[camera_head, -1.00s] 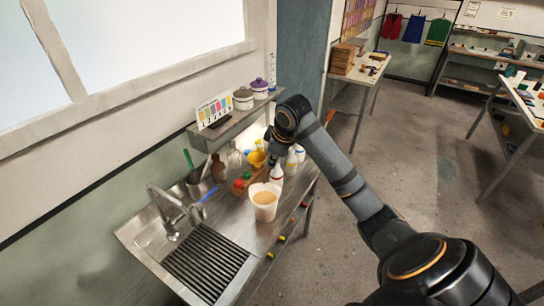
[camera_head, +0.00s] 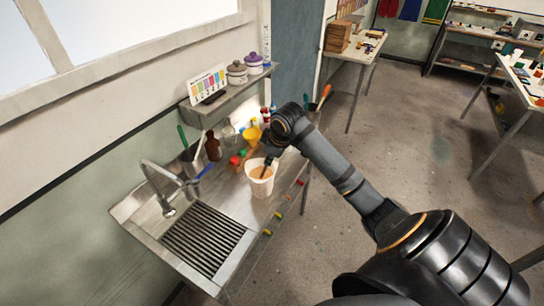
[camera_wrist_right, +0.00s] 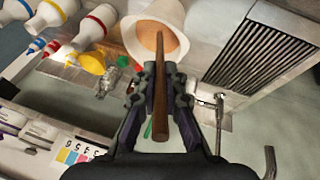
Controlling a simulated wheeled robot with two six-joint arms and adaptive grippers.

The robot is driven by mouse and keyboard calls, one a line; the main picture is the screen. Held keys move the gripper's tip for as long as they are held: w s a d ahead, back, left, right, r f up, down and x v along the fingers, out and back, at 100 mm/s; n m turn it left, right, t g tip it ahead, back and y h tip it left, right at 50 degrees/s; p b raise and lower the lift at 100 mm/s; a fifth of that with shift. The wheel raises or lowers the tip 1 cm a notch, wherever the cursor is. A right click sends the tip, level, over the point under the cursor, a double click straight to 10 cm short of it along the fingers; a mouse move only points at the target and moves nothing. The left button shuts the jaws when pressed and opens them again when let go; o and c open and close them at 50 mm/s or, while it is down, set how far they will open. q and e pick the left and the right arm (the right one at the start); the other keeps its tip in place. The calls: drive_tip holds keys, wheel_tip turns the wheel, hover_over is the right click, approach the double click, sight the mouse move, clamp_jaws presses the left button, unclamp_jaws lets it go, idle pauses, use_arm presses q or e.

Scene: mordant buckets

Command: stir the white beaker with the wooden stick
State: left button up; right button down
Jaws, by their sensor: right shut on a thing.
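The white beaker (camera_head: 261,184) stands on the steel counter near its front edge, with tan liquid inside. It also shows at the top of the right wrist view (camera_wrist_right: 133,38). My right gripper (camera_head: 268,153) is just above the beaker. In the right wrist view, my right gripper (camera_wrist_right: 161,72) is shut on the wooden stick (camera_wrist_right: 160,90), a brown rod between its fingers. The stick's far end overlaps the tan liquid in that view, and its low end appears inside the beaker mouth. My left gripper is not in view.
The sink with a ribbed drainboard (camera_head: 203,238) and a curved faucet (camera_head: 160,180) lies left of the beaker. A brown bottle (camera_head: 213,147) and a yellow funnel (camera_head: 252,134) stand behind it. A shelf (camera_head: 205,108) with lidded pots hangs above the counter.

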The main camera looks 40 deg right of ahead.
drive_tip(key=shift+b+x, duration=0.65)
drive_tip(key=shift+x, duration=1.3)
